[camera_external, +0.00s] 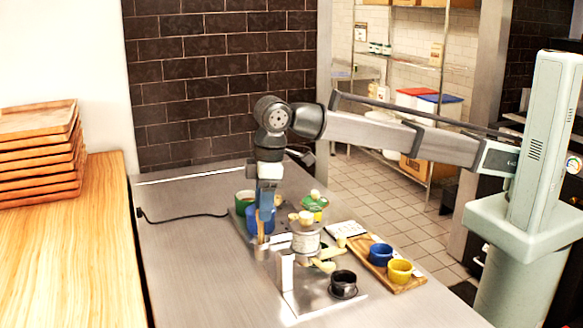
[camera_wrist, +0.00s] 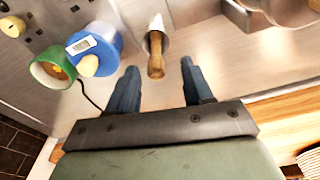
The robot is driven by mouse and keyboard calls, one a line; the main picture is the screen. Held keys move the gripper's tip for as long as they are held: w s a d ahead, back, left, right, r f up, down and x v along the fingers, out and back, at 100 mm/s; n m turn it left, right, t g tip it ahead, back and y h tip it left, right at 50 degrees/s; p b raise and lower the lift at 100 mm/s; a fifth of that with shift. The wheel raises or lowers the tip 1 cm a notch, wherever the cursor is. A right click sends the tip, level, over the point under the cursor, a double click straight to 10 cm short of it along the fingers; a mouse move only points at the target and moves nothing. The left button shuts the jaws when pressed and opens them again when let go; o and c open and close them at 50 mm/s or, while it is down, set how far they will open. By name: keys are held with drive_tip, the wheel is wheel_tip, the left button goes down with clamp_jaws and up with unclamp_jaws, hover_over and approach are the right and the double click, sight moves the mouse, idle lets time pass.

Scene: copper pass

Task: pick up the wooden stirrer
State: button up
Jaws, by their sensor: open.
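The wooden stirrer (camera_wrist: 156,48) is a light brown stick with a thicker, darker end. It stands in a small pale holder (camera_wrist: 153,24), its free end pointing toward my gripper (camera_wrist: 158,66). My gripper is open and empty, its two blue-grey fingers on either side of the stirrer's end in the wrist picture. I cannot tell whether the end is at fingertip depth. In the external view, my gripper (camera_external: 266,205) points down above the stirrer (camera_external: 260,230), which stands in a small metal holder (camera_external: 261,252). The fingers partly cover that area.
A blue container (camera_wrist: 104,58) and a green cup (camera_wrist: 42,75) stand close beside the stirrer. A wooden board (camera_external: 412,286) carries blue and yellow cups. The steel counter (camera_external: 190,270) is clear at left.

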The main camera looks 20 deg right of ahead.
sight(259, 241)
drive_tip(key=shift+w+a+f, duration=0.15)
drive_tip(key=shift+w+f, duration=0.05)
drive_tip(key=shift+f, duration=1.1)
drive_tip(key=shift+w+a+f, duration=0.15)
drive_tip(key=shift+f, duration=1.15)
clamp_jaws()
